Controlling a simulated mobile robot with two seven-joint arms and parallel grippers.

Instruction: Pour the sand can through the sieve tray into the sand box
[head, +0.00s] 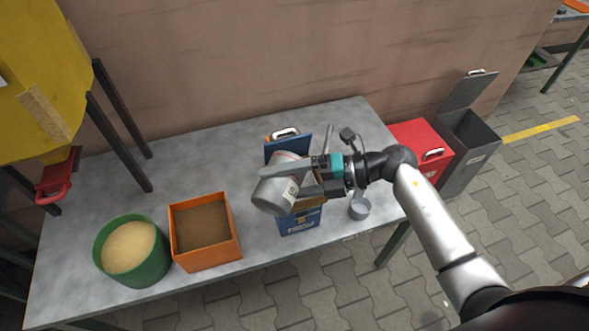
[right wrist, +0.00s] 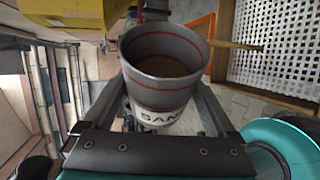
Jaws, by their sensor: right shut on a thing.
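My right gripper (head: 328,178) is shut on the grey sand can (head: 275,193) and holds it tilted above the blue sand box (head: 299,223). In the right wrist view the can (right wrist: 160,85) has red bands, a partly visible "SAN" label and brown material inside. No stream of sand shows. The sieve tray appears as a white mesh (right wrist: 275,45) with an orange-brown frame in the wrist view. In the head view a brown edge (head: 316,204) shows on the blue box, mostly hidden by the can and gripper. My left gripper is out of view.
A green bucket of sand (head: 155,263) and an orange box (head: 218,259) stand at the table's left front. The blue lid (head: 288,148) stands behind the can. A small grey cup (head: 360,209) sits right. A red box (head: 412,137) and grey bin (head: 466,150) stand beyond the table.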

